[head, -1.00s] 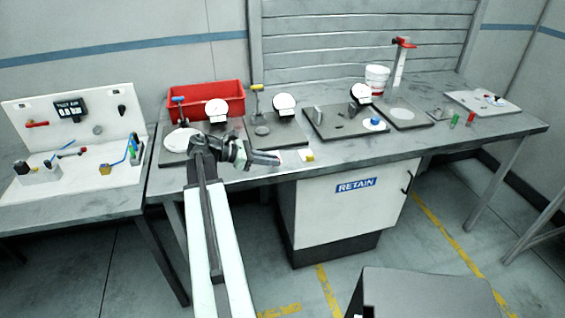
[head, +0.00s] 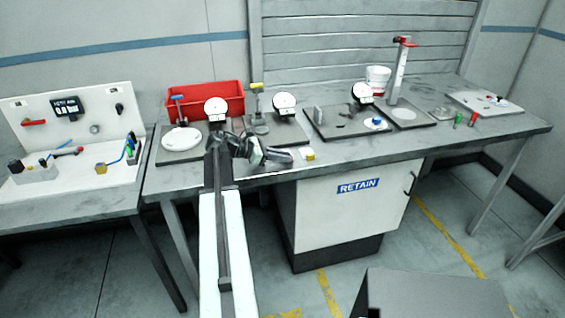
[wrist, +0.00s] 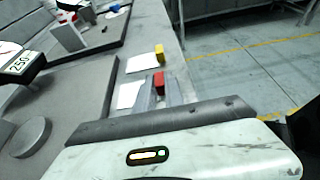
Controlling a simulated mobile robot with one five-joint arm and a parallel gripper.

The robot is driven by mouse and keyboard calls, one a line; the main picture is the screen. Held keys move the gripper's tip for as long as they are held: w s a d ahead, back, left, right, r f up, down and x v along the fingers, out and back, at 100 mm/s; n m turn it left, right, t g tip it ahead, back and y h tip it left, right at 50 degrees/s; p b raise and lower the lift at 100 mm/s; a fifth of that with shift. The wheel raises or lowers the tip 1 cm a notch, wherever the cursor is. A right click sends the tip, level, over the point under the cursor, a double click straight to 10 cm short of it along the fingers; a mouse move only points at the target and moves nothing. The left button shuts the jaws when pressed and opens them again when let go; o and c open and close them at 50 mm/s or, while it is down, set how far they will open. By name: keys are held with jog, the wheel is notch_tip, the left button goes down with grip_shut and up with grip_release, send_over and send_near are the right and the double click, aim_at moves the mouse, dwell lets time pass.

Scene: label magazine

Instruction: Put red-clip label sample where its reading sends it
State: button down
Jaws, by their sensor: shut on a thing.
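The red-clip label sample shows in the wrist view as a red clip (wrist: 158,82) with a white label (wrist: 130,94) on its left, near the bench's front edge. My gripper (wrist: 160,93) has its two grey fingers on either side of the red clip and is shut on it. In the head view my gripper (head: 287,157) is low at the bench front and hides the red clip. A yellow clip (wrist: 159,53) with its own white label lies just beyond, apart from the fingers; it also shows in the head view (head: 309,155).
Dial gauges on dark plates stand behind my gripper, one plate reading 250 (wrist: 18,64). A red bin (head: 205,97) is at the back. A white cabinet marked RETAIN (head: 345,215) is under the bench. A white bucket (head: 378,78) and red-topped post (head: 400,70) stand right.

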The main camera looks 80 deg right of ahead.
jog(key=shift+f, duration=0.1)
jog(key=c, duration=1.4)
grip_release()
jog(key=shift+c, duration=0.2)
jog(key=shift+r, duration=0.25)
jog(key=p+v, duration=0.4)
jog(key=v, duration=0.7)
jog(key=shift+w+a+p, duration=0.1)
jog(key=shift+w+p, duration=0.1)
jog(key=shift+p, duration=0.1)
jog(key=shift+w+a, duration=0.15)
jog(key=shift+w, duration=0.1)
